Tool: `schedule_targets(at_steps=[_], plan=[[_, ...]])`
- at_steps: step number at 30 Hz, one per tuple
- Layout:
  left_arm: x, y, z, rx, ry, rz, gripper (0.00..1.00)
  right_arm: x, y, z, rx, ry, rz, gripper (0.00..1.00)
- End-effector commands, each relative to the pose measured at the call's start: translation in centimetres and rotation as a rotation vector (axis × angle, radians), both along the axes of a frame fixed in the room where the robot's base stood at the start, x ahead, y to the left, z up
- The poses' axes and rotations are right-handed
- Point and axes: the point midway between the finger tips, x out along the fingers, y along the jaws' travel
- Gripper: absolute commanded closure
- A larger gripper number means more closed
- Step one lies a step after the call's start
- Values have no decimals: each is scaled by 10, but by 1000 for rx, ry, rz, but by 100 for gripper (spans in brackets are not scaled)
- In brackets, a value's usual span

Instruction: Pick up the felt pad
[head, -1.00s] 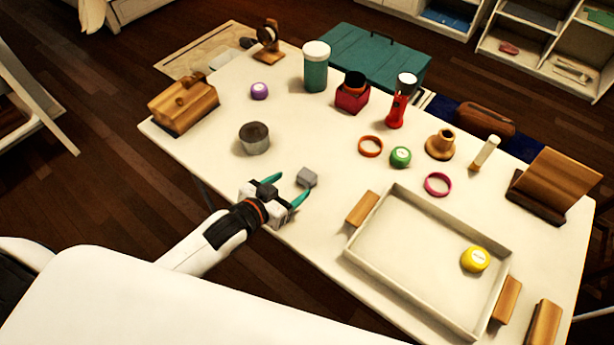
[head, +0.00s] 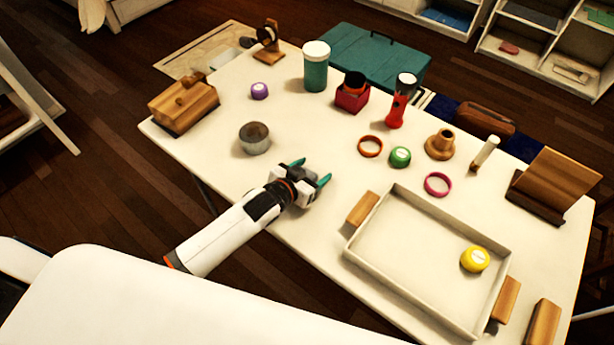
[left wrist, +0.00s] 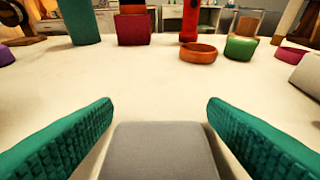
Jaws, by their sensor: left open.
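The felt pad appears to be the small grey block (left wrist: 160,152), which shows at the bottom of the left wrist view between my finger pads. My left gripper (head: 312,171) is open, with its green fingers spread either side of the block. In the left wrist view, its fingertips (left wrist: 160,110) reach past the block's sides, and I cannot tell whether either touches it. My right gripper is not in view.
A grey metal tin (head: 255,138) stands left of the gripper. A white tray (head: 385,290) with a yellow tape roll (head: 474,259) lies to the right. An orange ring (head: 370,146) and a green roll (head: 400,157) lie beyond. The tabletop just ahead is clear.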

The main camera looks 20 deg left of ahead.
Motion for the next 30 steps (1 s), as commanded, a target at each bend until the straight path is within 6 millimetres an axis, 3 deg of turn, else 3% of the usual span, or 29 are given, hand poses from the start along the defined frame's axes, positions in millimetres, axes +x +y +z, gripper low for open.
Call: schedule_targets(at_steps=[2,9,19,30], plan=[[0,0,0,0,0,0,39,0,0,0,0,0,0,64],[0,0,0,0,0,0,79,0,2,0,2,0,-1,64],[0,1,7,0,-3,0,80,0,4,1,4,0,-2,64],[0,1,77,1,-5,0,80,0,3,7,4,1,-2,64]])
